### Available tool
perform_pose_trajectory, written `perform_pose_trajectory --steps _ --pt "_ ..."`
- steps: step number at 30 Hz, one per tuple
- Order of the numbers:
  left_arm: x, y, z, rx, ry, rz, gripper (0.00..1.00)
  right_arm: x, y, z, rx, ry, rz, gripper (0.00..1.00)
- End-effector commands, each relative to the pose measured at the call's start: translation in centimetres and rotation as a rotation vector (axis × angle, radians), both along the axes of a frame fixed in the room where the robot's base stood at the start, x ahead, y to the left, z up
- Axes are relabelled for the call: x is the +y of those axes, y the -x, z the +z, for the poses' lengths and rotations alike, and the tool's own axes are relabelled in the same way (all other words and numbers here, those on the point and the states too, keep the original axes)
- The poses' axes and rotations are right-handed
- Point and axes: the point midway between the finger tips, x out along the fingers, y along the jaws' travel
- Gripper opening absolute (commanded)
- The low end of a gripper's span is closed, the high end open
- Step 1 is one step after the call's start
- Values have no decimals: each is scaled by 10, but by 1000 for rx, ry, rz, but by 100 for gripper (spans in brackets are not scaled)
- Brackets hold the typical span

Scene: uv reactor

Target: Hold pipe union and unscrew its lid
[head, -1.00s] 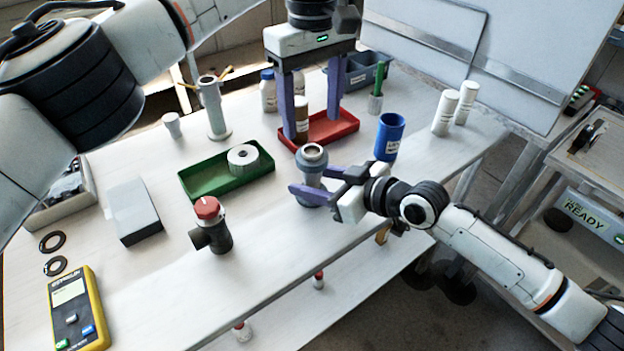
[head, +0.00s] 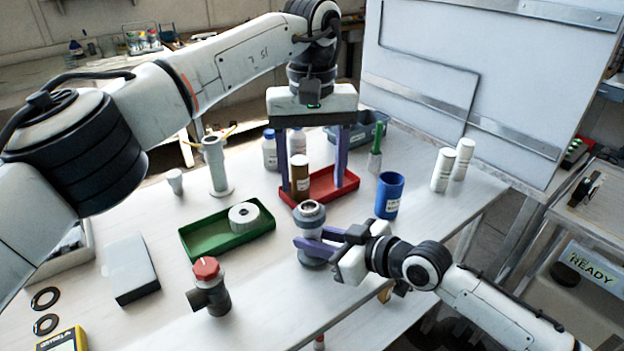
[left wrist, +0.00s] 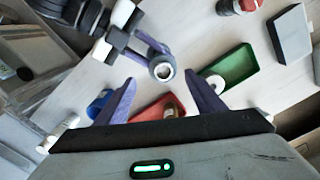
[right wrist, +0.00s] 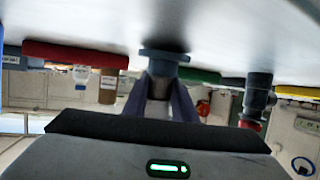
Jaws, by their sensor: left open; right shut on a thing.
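The pipe union (head: 311,230) is a grey fitting with a ringed, open top, standing upright near the table's front edge. My right gripper (head: 312,246) is shut on its body from the right; in the right wrist view the fingers (right wrist: 160,98) sit on either side of the union (right wrist: 161,66). Its lid is the wider grey collar (head: 309,212) at the top. My left gripper (head: 313,178) is open and empty, pointing down behind and above the union. In the left wrist view the union (left wrist: 161,68) shows beyond the gap between the open fingers (left wrist: 163,95).
A red tray (head: 347,188) with a brown bottle (head: 299,180) lies behind the union. A green tray (head: 258,229) holding a white roll is at left, a blue cup (head: 389,196) at right. A red-capped valve (head: 208,287) stands front left.

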Motion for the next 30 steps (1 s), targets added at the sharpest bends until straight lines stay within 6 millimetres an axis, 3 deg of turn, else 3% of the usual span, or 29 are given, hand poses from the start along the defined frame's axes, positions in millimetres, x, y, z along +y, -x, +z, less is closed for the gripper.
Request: perform_pose_trajectory --steps 3,9,22,30 --pt "1 0 0 0 1 -152 62 -1 2 -7 13 10 1 0" --pt "1 0 -5 2 3 -273 62 -1 3 -9 16 13 2 0" --pt "0 0 -66 3 3 -277 62 -2 4 -12 21 16 2 0" --pt "0 0 -81 0 4 -276 62 -2 4 -13 22 17 2 0"
